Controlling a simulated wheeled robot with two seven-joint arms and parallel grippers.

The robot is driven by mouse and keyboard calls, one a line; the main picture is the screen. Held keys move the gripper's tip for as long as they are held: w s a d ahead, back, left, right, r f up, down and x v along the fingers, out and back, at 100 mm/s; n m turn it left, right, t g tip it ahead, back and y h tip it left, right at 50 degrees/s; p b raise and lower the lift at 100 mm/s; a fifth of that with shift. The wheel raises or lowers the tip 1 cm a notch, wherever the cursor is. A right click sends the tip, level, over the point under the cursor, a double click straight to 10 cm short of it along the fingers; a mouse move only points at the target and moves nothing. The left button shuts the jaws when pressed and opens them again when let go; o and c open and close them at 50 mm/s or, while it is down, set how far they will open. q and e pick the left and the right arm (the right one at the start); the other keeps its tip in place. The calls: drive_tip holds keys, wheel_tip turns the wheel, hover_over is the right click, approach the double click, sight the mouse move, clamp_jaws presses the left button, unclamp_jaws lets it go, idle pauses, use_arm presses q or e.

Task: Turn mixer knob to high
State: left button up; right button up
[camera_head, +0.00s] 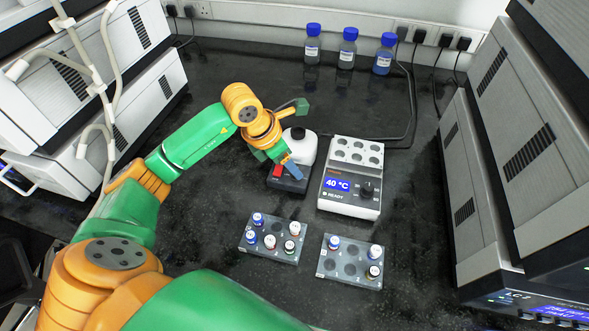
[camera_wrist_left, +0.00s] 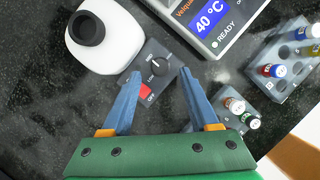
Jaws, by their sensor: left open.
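The mixer has a white rounded body (camera_head: 303,146) with a black cup on top and a dark front base. The wrist view shows its white body (camera_wrist_left: 112,38), black knob (camera_wrist_left: 160,67) and red OFF switch (camera_wrist_left: 146,91). Small white labels surround the knob; its setting is too small to read surely. My left gripper (camera_wrist_left: 158,74) is open, with its blue fingertips on either side of the knob in the picture. I cannot tell whether they touch it. In the head view the left gripper (camera_head: 288,165) hangs over the mixer's front and hides the knob. My right gripper is not in view.
A heater block (camera_head: 350,207) reading 40 °C stands right of the mixer. Two vial racks (camera_head: 245,243) (camera_head: 352,281) lie in front. Blue-capped bottles (camera_head: 347,55) stand at the back. Large instruments flank the dark bench (camera_head: 415,200), and cables run behind.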

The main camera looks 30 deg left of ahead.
use_arm(q)
drive_tip(key=x, duration=0.3)
drive_tip(key=shift+w+f, duration=0.1)
drive_tip(key=shift+f, duration=0.15)
clamp_jaws()
drive_tip(key=m+h+b, duration=0.1)
drive_tip(key=m+b, duration=0.1)
drive_tip(key=m, duration=0.1)
drive_tip(key=shift+w+a+f+g+b, duration=0.1)
drive_tip(key=shift+g+b, duration=0.25)
drive_tip(key=shift+g, duration=0.05)
drive_tip(key=m+b, duration=0.1)
drive_tip(key=m, duration=0.1)
drive_tip(key=m+g+b, duration=0.1)
drive_tip(key=m, duration=0.1)
drive_tip(key=shift+w+m+g+h, duration=0.1)
drive_tip(key=shift+m+g+h, duration=0.2)
drive_tip(key=shift+m+h, duration=0.1)
drive_tip(key=m+g+b, duration=0.1)
drive_tip(key=m, duration=0.1)
drive_tip(key=m+g+b, duration=0.1)
drive_tip(key=m, duration=0.2)
drive_tip(key=shift+w+m, duration=0.15)
drive_tip(key=shift+m, duration=0.15)
drive_tip(key=shift+m+g, duration=0.9)
drive_tip(key=shift+m, duration=1.3)
